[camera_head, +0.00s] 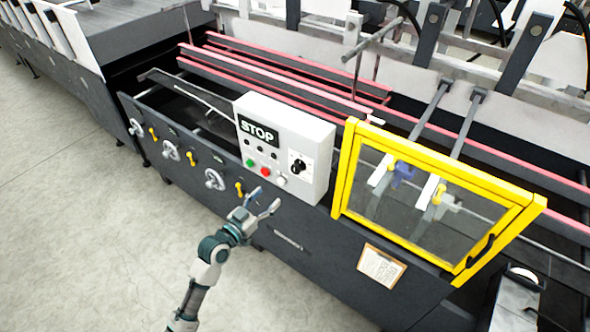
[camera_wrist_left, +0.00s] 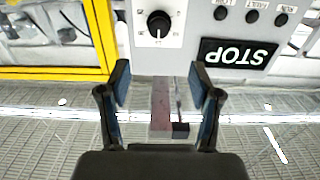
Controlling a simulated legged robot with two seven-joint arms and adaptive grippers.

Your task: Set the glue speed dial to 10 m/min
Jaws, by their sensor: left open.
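The glue speed dial is a black knob (camera_head: 298,166) on a white scale plate, at the right of the grey control box (camera_head: 318,140) in the head view. In the left wrist view the knob (camera_wrist_left: 159,24) is near the top, upside down, with a white pointer mark; the scale numbers are too small to read. My left gripper (camera_head: 265,202) is open and empty, below and in front of the box. In the left wrist view its two fingers (camera_wrist_left: 160,98) are spread, apart from the knob. My right gripper is not in view.
The box carries a STOP label (camera_head: 258,132), a red button (camera_head: 264,171), a green button (camera_head: 251,163) and a white button (camera_head: 281,181). A yellow-framed clear guard (camera_head: 437,165) stands close to its right. Handwheels (camera_head: 214,179) line the machine's front at left. The floor in front is clear.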

